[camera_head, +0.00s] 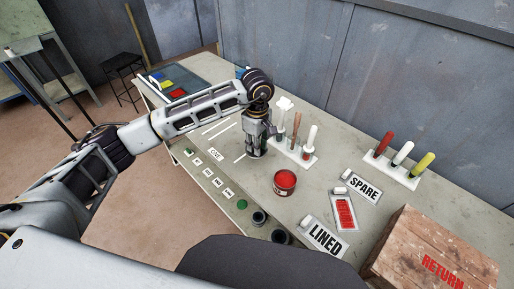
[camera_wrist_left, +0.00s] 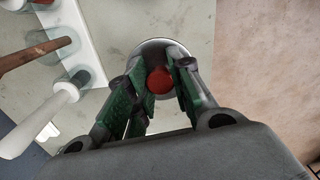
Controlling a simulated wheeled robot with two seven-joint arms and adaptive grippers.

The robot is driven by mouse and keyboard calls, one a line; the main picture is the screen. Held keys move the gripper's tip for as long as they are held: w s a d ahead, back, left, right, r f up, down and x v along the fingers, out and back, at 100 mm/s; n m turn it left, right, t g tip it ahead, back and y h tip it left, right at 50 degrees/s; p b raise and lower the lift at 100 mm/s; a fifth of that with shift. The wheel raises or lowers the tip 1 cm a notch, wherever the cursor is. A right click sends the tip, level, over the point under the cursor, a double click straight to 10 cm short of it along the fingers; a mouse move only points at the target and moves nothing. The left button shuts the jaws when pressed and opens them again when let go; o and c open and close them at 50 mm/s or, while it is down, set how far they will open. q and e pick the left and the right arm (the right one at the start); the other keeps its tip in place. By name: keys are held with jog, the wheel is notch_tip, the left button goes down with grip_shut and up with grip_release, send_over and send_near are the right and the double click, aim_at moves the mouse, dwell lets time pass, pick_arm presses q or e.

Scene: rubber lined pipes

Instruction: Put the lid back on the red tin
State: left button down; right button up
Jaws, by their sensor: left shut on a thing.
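The red tin (camera_head: 285,186) stands on the table, right of and nearer than my left gripper, with a dark red top face. My left gripper (camera_head: 255,152) points down at the table. In the left wrist view, its green-padded fingers (camera_wrist_left: 160,88) are shut on the red knob (camera_wrist_left: 160,79) of a round silvery lid (camera_wrist_left: 153,46). The fingers hide part of the lid. In the head view the gripper hides most of the lid, and I cannot tell whether it touches the table. The tin is apart from the gripper. My right gripper is out of view.
A white rack (camera_head: 308,161) with upright brushes or tools stands close beside the gripper. Another rack (camera_head: 411,181) holds red, white and yellow handles. Dark cups (camera_head: 259,217) line the front edge.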

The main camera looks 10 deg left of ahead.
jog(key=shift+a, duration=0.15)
pick_arm(q)
jog(key=shift+r, duration=0.15)
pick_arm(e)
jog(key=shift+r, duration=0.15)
pick_arm(q)
jog(key=shift+d+r+p, duration=0.15)
jog(key=shift+r+p, duration=0.05)
jog(key=shift+p, duration=0.1)
jog(key=s+d+r+m+p, duration=0.3)
jog(key=s+d+m, duration=0.4)
jog(key=d+m, duration=0.3)
jog(key=shift+d+m+p, duration=0.4)
jog(key=shift+m+p, duration=0.05)
jog(key=shift+m, duration=0.55)
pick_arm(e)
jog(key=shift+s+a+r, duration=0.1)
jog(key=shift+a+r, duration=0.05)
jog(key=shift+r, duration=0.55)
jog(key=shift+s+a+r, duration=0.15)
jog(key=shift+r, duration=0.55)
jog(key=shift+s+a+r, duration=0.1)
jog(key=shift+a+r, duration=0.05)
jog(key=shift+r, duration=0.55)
pick_arm(q)
jog(key=shift+s, duration=0.1)
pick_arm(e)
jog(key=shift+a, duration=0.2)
